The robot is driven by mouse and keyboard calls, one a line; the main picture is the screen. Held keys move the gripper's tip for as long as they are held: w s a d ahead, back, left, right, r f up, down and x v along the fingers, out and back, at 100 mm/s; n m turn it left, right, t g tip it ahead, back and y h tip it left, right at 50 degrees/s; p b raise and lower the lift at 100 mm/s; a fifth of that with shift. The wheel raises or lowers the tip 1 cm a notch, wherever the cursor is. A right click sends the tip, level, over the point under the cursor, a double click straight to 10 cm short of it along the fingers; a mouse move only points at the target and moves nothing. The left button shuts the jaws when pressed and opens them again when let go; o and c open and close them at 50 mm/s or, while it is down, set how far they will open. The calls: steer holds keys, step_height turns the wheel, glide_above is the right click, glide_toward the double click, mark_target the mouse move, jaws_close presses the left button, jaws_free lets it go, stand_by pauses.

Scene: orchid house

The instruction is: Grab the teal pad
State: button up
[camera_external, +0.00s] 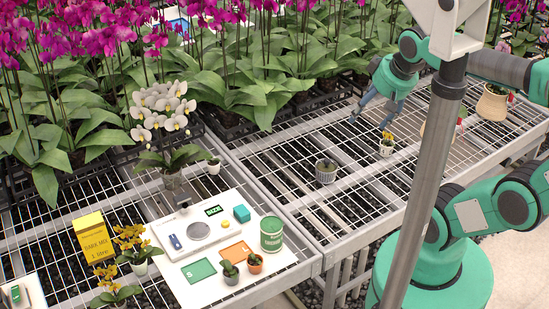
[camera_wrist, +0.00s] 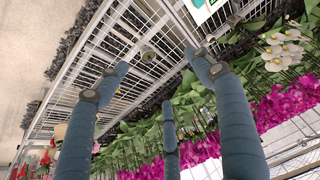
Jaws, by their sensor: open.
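A flat teal-green square pad marked "S" (camera_external: 199,271) lies on the white board (camera_external: 179,283) at the front left in the external view.
On the board stand a scale (camera_external: 200,229), a green tin (camera_external: 271,234), two small potted plants and an orange pad (camera_external: 236,252). A grey pot (camera_external: 326,171) and a yellow-flowered pot (camera_external: 387,144) stand on the right bench. Tall orchids crowd the back.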

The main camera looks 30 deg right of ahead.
mark_target(242, 210)
steer(key=w+a+f+m+g+y, duration=0.1)
steer(key=w+a+f+m, duration=0.2)
steer(key=w, duration=0.4)
steer(key=w+a+f+m+g+p, duration=0.1)
steer(key=w+a+f+m, duration=0.25)
steer(key=w, duration=0.35)
steer(key=w+a+f+m+g+y, duration=0.1)
steer(key=w+a+f+m, duration=0.2)
steer(key=w, duration=0.4)
steer(key=w+a+f+m+g, duration=0.1)
steer(key=w+a+f+m, duration=0.1)
steer(key=f, duration=0.6)
steer(key=w+a+f+m+p, duration=0.1)
steer(key=w+a+f+m, duration=0.2)
steer(key=f, duration=0.6)
steer(key=w+a+f+m+g+y, duration=0.1)
steer(key=w+a+f+m, duration=0.2)
steer(key=f, duration=0.5)
steer(key=w+a, duration=0.1)
steer(key=w, duration=0.1)
steer(key=shift+w+f+g, duration=0.3)
steer(key=shift+f, duration=0.1)
steer(key=shift+f, duration=0.15)
